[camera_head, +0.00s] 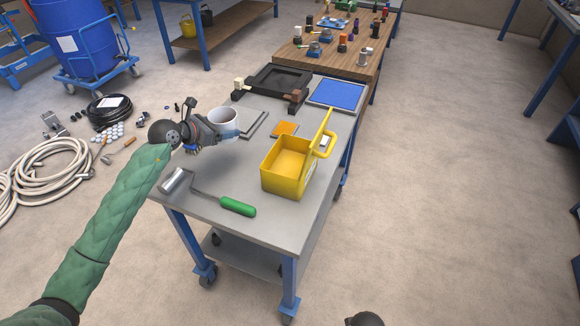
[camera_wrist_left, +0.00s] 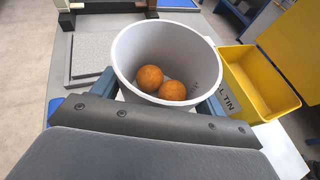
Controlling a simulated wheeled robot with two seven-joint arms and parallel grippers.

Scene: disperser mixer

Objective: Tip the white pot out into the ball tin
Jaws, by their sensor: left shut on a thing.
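The white pot (camera_head: 223,121) is held upright by my left gripper (camera_head: 222,134), which is shut on its side. In the left wrist view, the white pot (camera_wrist_left: 124,52) has two orange balls (camera_wrist_left: 160,82) at its bottom. The ball tin (camera_head: 272,179) is a yellow open box to the right of the pot in the head view, with its lid raised on the right side. In the left wrist view, the ball tin (camera_wrist_left: 238,81) is to the right of the pot, apart from it, with part of a label showing. The inside of the tin that shows looks empty.
A paint roller with a green handle (camera_head: 238,206) lies at the table's front.

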